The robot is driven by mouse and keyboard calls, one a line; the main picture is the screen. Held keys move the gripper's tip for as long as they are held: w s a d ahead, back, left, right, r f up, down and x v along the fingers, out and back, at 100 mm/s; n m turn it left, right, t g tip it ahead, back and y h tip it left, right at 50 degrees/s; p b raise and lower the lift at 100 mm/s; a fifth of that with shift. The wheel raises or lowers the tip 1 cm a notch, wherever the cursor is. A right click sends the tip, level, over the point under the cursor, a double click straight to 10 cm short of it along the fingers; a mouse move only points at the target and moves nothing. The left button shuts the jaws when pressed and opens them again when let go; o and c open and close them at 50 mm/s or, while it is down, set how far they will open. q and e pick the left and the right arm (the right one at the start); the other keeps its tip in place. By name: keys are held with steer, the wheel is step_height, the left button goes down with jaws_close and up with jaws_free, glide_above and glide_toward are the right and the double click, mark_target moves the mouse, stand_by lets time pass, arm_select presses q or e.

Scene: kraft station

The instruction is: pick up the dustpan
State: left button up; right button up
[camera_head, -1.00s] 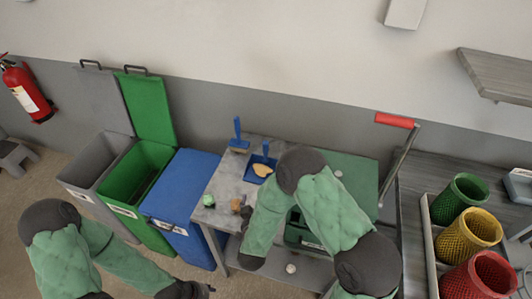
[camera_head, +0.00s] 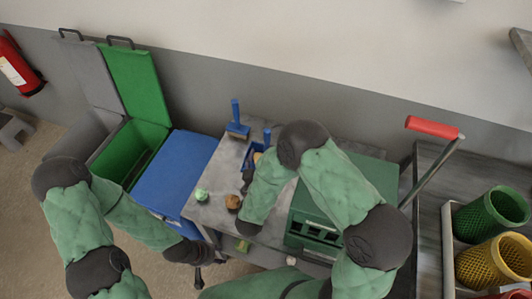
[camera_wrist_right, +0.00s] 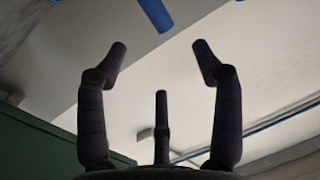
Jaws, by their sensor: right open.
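The blue dustpan (camera_head: 267,137) lies on the grey table, its handle toward the wall and a tan piece (camera_head: 258,157) in its pan. My right forearm hides part of it in the head view.
A blue brush (camera_head: 237,126) stands left of the dustpan. A green ball (camera_head: 201,194) and a brown lump (camera_head: 233,202) lie nearer. A green box (camera_head: 312,231) stands right, under my right arm. The blue bin (camera_head: 185,167) is left of the table.

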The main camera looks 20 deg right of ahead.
steer(key=w+d+f+b, duration=0.1)
steer(key=w, duration=0.2)
steer(key=w+d+f+b, duration=0.1)
steer(key=w+d, duration=0.1)
steer(key=w, duration=0.1)
steer(key=w+d+f+b, duration=0.1)
steer(key=w+b, duration=0.1)
steer(key=w, duration=0.1)
steer(key=shift+w+d, duration=0.25)
steer(key=shift+w, duration=0.15)
steer(key=shift+w+d+r, duration=0.1)
steer(key=shift+w+r, duration=0.05)
steer(key=shift+w, duration=0.1)
steer(key=shift+c, duration=0.3)
jaws_close()
